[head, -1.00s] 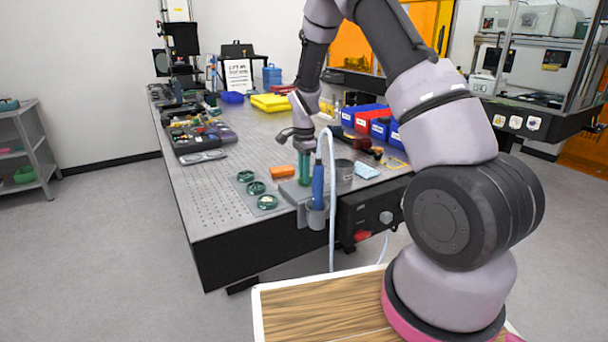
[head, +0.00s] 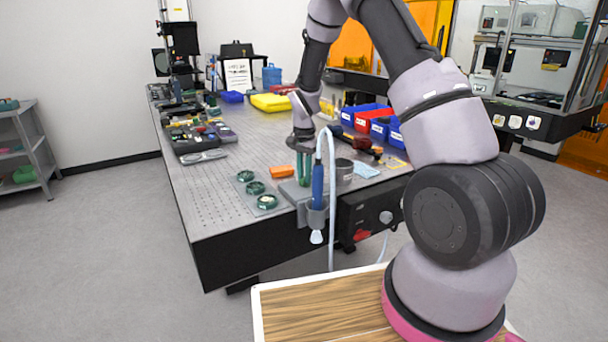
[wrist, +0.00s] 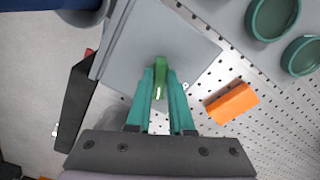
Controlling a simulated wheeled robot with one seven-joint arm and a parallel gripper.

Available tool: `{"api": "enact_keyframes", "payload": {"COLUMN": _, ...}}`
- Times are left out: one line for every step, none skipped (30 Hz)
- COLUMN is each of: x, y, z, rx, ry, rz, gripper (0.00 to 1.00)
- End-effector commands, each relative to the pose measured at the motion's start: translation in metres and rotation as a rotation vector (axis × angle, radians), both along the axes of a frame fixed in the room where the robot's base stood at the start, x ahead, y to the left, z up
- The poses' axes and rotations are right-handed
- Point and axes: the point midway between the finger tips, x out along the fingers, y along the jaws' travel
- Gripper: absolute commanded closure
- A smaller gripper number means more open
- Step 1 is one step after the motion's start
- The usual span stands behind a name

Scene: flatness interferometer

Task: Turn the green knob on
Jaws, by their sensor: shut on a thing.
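The green knob (wrist: 160,72) shows in the wrist view between the tips of my green-fingered gripper (wrist: 161,82). It stands on a flat grey plate (wrist: 195,40). My gripper (head: 303,180) points straight down and is shut on the knob. In the head view my gripper's fingers come down onto the grey plate at the table's front edge. The knob is hidden there by the fingers.
A blue-handled tool (head: 317,185) with a pale hose hangs in a holder at the table edge, close to my gripper. An orange block (wrist: 232,101) and several round green-rimmed pieces (head: 267,201) lie on the perforated table (head: 215,200). A metal cup (head: 344,170) stands just right.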

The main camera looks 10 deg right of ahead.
Motion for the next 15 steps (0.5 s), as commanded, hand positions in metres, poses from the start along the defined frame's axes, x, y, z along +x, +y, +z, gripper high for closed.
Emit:
{"api": "enact_keyframes", "payload": {"x": 0.0002, "y": -0.0006, "z": 0.0005, "rx": 0.001, "ry": -0.001, "rz": 0.040, "gripper": 1.00}}
{"api": "enact_keyframes", "payload": {"x": 0.0001, "y": -0.0008, "z": 0.0006, "rx": 0.001, "ry": -0.001, "rz": 0.069, "gripper": 1.00}}
{"api": "enact_keyframes", "payload": {"x": 0.0000, "y": -0.0010, "z": 0.0006, "rx": 0.001, "ry": -0.001, "rz": 0.108, "gripper": 1.00}}
{"api": "enact_keyframes", "payload": {"x": -0.0001, "y": -0.0010, "z": 0.0006, "rx": 0.001, "ry": -0.001, "rz": 0.137, "gripper": 1.00}}
{"api": "enact_keyframes", "payload": {"x": -0.0002, "y": -0.0009, "z": 0.0006, "rx": 0.001, "ry": -0.001, "rz": 0.166, "gripper": 1.00}}
{"api": "enact_keyframes", "payload": {"x": -0.0004, "y": -0.0010, "z": 0.0006, "rx": 0.001, "ry": -0.001, "rz": 0.204, "gripper": 1.00}}
{"api": "enact_keyframes", "payload": {"x": -0.0005, "y": -0.0012, "z": 0.0006, "rx": 0.002, "ry": -0.001, "rz": 0.232, "gripper": 1.00}}
{"api": "enact_keyframes", "payload": {"x": -0.0005, "y": -0.0016, "z": 0.0006, "rx": 0.002, "ry": -0.001, "rz": 0.260, "gripper": 1.00}}
{"api": "enact_keyframes", "payload": {"x": -0.0005, "y": -0.0021, "z": 0.0007, "rx": 0.000, "ry": -0.001, "rz": 0.297, "gripper": 1.00}}
{"api": "enact_keyframes", "payload": {"x": -0.0006, "y": -0.0023, "z": 0.0007, "rx": 0.000, "ry": -0.001, "rz": 0.327, "gripper": 1.00}}
{"api": "enact_keyframes", "payload": {"x": -0.0007, "y": -0.0023, "z": 0.0007, "rx": 0.000, "ry": -0.001, "rz": 0.356, "gripper": 1.00}}
{"api": "enact_keyframes", "payload": {"x": -0.0008, "y": -0.0022, "z": 0.0007, "rx": 0.001, "ry": -0.002, "rz": 0.394, "gripper": 1.00}}
{"api": "enact_keyframes", "payload": {"x": -0.0008, "y": -0.0023, "z": 0.0007, "rx": 0.001, "ry": -0.002, "rz": 0.422, "gripper": 1.00}}
{"api": "enact_keyframes", "payload": {"x": -0.0008, "y": -0.0025, "z": 0.0007, "rx": 0.001, "ry": -0.002, "rz": 0.450, "gripper": 1.00}}
{"api": "enact_keyframes", "payload": {"x": -0.0009, "y": -0.0030, "z": 0.0007, "rx": 0.000, "ry": -0.001, "rz": 0.488, "gripper": 1.00}}
